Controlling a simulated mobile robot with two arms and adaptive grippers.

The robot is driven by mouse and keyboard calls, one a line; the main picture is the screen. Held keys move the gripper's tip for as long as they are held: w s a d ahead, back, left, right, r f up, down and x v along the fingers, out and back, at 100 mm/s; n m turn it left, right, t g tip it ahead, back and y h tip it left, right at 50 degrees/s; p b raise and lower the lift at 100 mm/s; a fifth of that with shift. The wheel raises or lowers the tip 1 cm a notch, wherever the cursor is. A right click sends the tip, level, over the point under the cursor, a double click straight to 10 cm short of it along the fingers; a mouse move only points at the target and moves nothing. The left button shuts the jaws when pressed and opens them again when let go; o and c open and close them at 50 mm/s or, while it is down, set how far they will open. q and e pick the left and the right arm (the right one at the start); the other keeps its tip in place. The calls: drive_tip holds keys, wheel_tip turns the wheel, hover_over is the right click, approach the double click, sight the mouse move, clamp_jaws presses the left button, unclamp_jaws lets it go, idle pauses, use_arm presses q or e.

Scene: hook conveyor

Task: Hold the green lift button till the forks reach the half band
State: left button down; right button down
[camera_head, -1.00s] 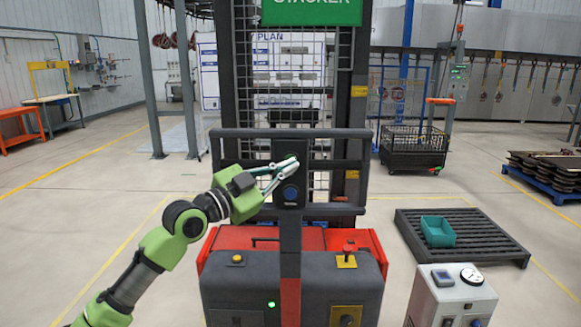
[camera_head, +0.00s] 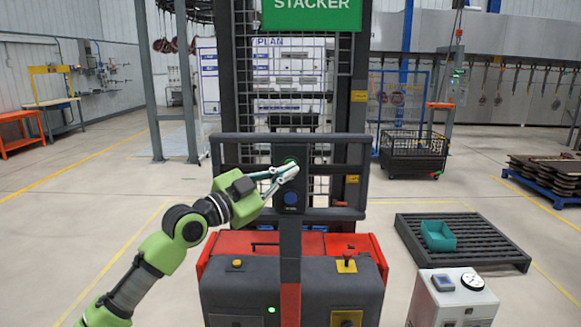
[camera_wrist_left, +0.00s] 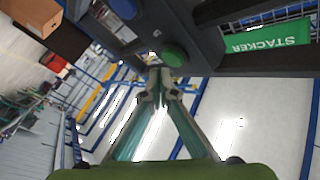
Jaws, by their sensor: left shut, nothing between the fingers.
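The stacker's control panel (camera_head: 302,182) is a dark upright box on the handle post. In the head view my left gripper (camera_head: 292,168) reaches it from the left with its fingers closed together and empty. The tips are at the upper part of the panel and cover part of the green button (camera_head: 289,161). A blue button (camera_head: 291,198) sits below them. In the left wrist view the green button (camera_wrist_left: 174,55) is right beside the fingertips (camera_wrist_left: 158,76); I cannot tell whether they press it. The forks and the half band are not clearly visible. My right gripper is out of view.
A dark handle frame (camera_head: 230,138) surrounds the panel, with a mesh guard behind it. The stacker's red and grey body (camera_head: 240,295) stands below. A grey cabinet (camera_head: 455,297) is at lower right, near a dark pallet (camera_head: 480,225) with a teal bin (camera_head: 438,235).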

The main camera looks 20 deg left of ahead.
idle(0.4)
use_arm(q)
drive_tip(key=shift+w+a+b, duration=0.1)
drive_tip(key=shift+w+b, duration=0.3)
drive_tip(key=shift+w, duration=0.05)
drive_tip(key=shift+w+a+b, duration=0.15)
drive_tip(key=shift+w+b, duration=0.25)
drive_tip(key=shift+b, duration=0.05)
idle(0.5)
drive_tip(key=shift+s, duration=0.15)
idle(4.1)
drive_tip(key=shift+s+d+p, duration=0.2)
drive_tip(key=shift+s+p, duration=0.2)
drive_tip(key=shift+s, duration=0.25)
drive_tip(key=shift+s+d+p, duration=0.25)
drive_tip(key=shift+s+p, duration=0.05)
drive_tip(key=shift+s, duration=0.5)
drive_tip(key=shift+s+d+p, duration=0.2)
drive_tip(key=shift+s+p, duration=0.1)
drive_tip(key=shift+s, duration=0.5)
drive_tip(key=shift+s+d+p, duration=0.25)
drive_tip(key=shift+s+p, duration=0.05)
drive_tip(key=shift+s, duration=0.5)
